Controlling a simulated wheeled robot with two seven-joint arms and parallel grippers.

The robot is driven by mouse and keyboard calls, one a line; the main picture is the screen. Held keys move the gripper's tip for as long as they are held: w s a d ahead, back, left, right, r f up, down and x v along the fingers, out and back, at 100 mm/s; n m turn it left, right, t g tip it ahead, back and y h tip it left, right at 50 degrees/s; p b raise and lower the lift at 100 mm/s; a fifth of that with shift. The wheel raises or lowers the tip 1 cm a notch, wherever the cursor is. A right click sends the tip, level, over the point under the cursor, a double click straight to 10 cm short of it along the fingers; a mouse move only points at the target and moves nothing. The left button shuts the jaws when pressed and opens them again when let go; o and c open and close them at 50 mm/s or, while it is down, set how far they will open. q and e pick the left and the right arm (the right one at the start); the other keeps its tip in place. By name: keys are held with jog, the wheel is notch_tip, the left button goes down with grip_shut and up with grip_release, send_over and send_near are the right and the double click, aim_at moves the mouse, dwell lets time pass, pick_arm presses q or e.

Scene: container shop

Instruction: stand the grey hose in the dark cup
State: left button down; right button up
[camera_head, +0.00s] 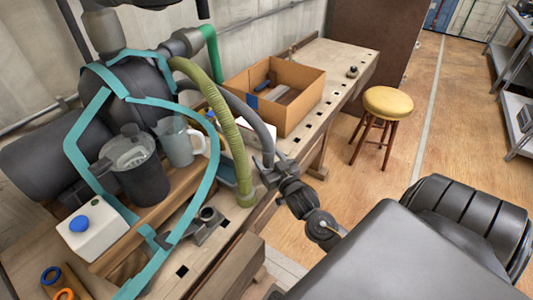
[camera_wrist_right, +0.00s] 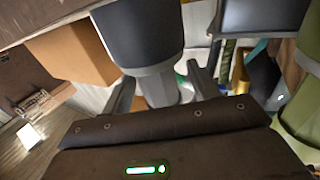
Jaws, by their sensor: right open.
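The grey hose (camera_head: 250,112) arches down from the machine at the back, and its lower end hangs at my right gripper (camera_head: 267,172). In the right wrist view the hose (camera_wrist_right: 137,32) ends in a lighter grey tip between the two fingers of my right gripper (camera_wrist_right: 163,86). These fingers are apart, one on each side of the tip; I cannot tell whether they touch it. The dark cup (camera_head: 145,186) stands upright on the bench to the left, with a paler, see-through upper part. My left gripper is not in view.
A ribbed green hose (camera_head: 232,140) stands between the cup and my right gripper. A clear jug (camera_head: 181,150) is behind the cup, and a teal band (camera_head: 207,178) curves past it. An open cardboard box (camera_head: 300,98) lies behind my gripper. A stool (camera_head: 387,105) stands right.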

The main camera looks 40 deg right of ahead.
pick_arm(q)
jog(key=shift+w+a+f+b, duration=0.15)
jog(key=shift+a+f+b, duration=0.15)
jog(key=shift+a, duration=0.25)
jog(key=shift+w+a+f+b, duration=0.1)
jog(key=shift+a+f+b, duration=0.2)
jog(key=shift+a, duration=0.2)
pick_arm(e)
jog(key=s+a, duration=0.1)
jog(key=s, duration=0.8)
jog(key=shift+s+a, duration=0.25)
jog(key=shift+a, duration=0.1)
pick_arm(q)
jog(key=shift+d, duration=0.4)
pick_arm(e)
jog(key=shift+f, duration=0.1)
